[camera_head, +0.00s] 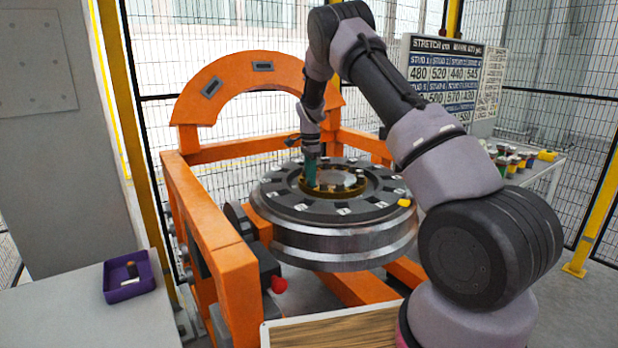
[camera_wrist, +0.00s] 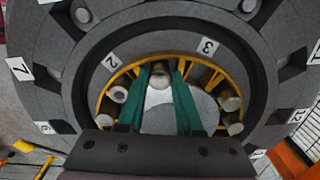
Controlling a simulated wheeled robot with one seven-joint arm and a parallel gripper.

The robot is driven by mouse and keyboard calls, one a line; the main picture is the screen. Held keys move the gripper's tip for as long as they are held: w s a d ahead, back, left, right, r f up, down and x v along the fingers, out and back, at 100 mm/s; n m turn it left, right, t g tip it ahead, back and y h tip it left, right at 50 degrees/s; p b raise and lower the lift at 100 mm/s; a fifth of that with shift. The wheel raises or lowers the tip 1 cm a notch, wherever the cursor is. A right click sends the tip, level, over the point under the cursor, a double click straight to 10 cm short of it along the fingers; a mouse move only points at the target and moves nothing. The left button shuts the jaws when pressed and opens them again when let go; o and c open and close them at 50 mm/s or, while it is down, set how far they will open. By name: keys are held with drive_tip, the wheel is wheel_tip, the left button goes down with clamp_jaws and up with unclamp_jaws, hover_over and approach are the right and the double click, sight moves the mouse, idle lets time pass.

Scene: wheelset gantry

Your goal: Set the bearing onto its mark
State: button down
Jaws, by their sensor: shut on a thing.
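The bearing (camera_head: 352,192) has a yellow cage and silver rollers. It is in the middle of the grey wheel disc (camera_head: 330,245), inside its dark central ring. In the wrist view the bearing (camera_wrist: 104,100) shows rollers on both sides of my green fingers. My gripper (camera_wrist: 164,72) points down into the ring and is shut on the bearing at the side near marks 2 and 3, with one roller between the fingers. In the head view my gripper (camera_head: 311,178) is at the bearing's left part. I cannot tell whether the bearing touches the disc, and no separate mark for it is clear.
An orange gantry frame (camera_head: 210,215) with an arch surrounds the wheel. Numbered tags and dark slots ring the disc. A purple tray (camera_head: 130,278) is on the left table. A stud board (camera_head: 440,75) and a side table (camera_head: 535,170) with small parts are at right.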

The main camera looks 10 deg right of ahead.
sight(337, 183)
drive_tip(key=shift+s+d+r+n, duration=0.1)
drive_tip(key=shift+s+d+n, duration=0.4)
drive_tip(key=shift+s+n, duration=0.25)
drive_tip(key=shift+s+d+n, duration=0.5)
drive_tip(key=shift+s+n, duration=0.05)
drive_tip(key=shift+n, duration=0.3)
drive_tip(key=shift+s+d+n, duration=0.7)
drive_tip(key=shift+d+n, duration=0.2)
drive_tip(key=shift+n, duration=0.3)
drive_tip(key=shift+s+d+n, duration=0.25)
drive_tip(key=shift+d+n, duration=0.25)
drive_tip(key=shift+n, duration=0.1)
drive_tip(key=shift+s+d+n, duration=0.25)
drive_tip(key=shift+d+n, duration=0.25)
drive_tip(key=shift+n, duration=0.1)
drive_tip(key=shift+s+d+n, duration=0.25)
drive_tip(key=shift+d+n, duration=0.85)
drive_tip(key=shift+n, duration=0.2)
drive_tip(key=shift+d, duration=0.1)
drive_tip(key=c, duration=0.6)
unclamp_jaws()
drive_tip(key=shift+o, duration=0.2)
